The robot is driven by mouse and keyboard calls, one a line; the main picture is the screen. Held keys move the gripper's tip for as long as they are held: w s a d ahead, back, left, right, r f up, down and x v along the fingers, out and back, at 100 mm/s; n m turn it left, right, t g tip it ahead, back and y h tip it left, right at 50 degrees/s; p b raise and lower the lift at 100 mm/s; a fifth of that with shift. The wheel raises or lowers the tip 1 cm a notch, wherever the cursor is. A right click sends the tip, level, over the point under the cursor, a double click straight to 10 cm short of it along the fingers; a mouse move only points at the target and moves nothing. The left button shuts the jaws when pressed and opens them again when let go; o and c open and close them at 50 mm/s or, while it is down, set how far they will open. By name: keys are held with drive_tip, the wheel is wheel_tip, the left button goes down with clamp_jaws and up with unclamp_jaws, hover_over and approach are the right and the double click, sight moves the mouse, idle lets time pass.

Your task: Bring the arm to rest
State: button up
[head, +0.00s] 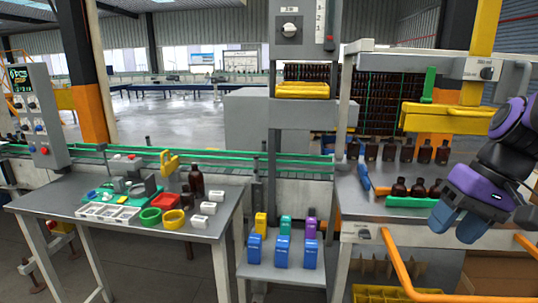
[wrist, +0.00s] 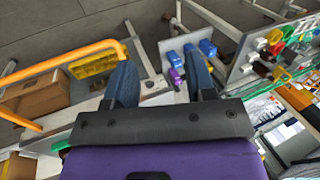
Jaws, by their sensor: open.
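My arm is at the right edge of the head view, bent downward. My gripper (head: 458,222) has blue fingers and a purple body and hangs in the air at the front right of the right-hand table (head: 375,231). In the wrist view my gripper (wrist: 162,85) shows two blue fingers spread apart with nothing between them. I cannot tell its exact height over the table edge.
A low stand (head: 281,268) holds blue, green, yellow and purple items. The left table (head: 60,201) carries trays and rings.

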drive_tip(key=s+a+r+n+t+h, duration=0.2)
drive_tip(key=s+a+r+t+h, duration=0.1)
drive_tip(key=r, duration=0.3)
drive_tip(key=shift+s+a+r+t+h, duration=0.35)
drive_tip(key=shift+s+t+h, duration=0.15)
drive_tip(key=shift+s+t, duration=0.3)
